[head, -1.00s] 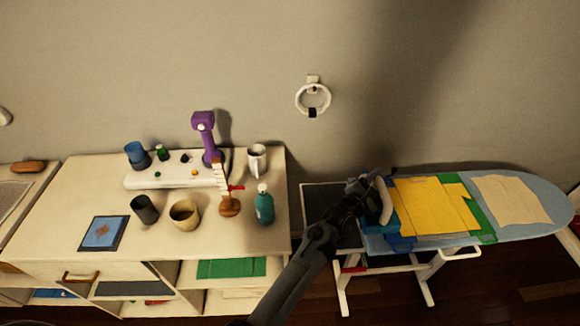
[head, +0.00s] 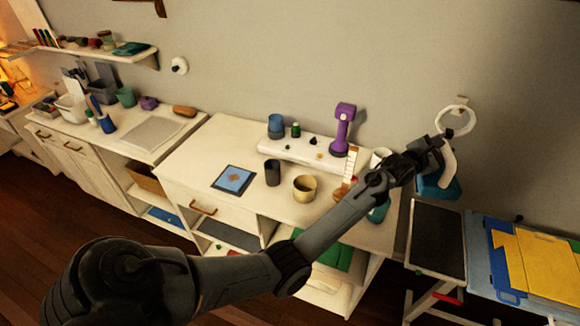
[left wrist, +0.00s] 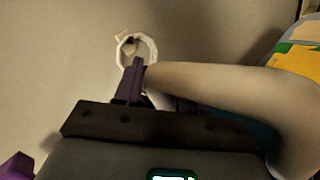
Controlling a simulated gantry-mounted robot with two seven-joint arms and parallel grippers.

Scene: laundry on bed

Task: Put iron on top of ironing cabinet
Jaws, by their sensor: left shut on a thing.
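The iron (head: 438,187) has a blue body and a pale handle. My left gripper (head: 437,146) is shut on its handle and holds it in the air, tilted, near the right end of the white cabinet (head: 190,185). In the left wrist view, the pale handle (left wrist: 220,82) crosses beside the purple fingers (left wrist: 133,85). The grip point is partly hidden there. The cabinet top carries a blue picture tablet (head: 234,179), a dark cup (head: 272,172), a beige cup (head: 305,188) and a purple device (head: 343,128). My right gripper is not in view.
The ironing board (head: 477,240), with yellow and blue cloths and a dark rest plate (head: 437,240), stands right of the cabinet. A white wall ring (head: 456,121) is close behind my left gripper. The cabinet top's left part looks clear. Another counter (head: 110,150) lies further left.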

